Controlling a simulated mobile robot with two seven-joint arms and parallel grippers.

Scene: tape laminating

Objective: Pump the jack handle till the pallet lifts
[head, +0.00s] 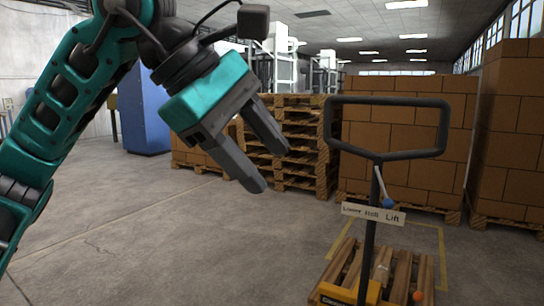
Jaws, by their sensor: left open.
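The jack handle (388,101) is a dark rectangular loop on a dark upright shaft, at right of centre in the head view. A sign (373,213) with "Lower", "Lift" and a less clear middle word sits across the shaft, with a small blue-tipped lever (387,202) beside it. The yellow pallet jack (345,293) shows at the bottom edge. A wooden pallet (400,270) lies around it, low to the floor. My left gripper (268,170) is open and empty, to the left of the handle and apart from it. My right gripper is not in view.
Stacked empty pallets (303,147) stand behind the handle. Large stacks of brown boxes (400,140) on pallets fill the back right. A blue cabinet (146,110) stands at the back left. Yellow lines mark the floor around the pallet. The concrete floor (180,240) at left and centre is clear.

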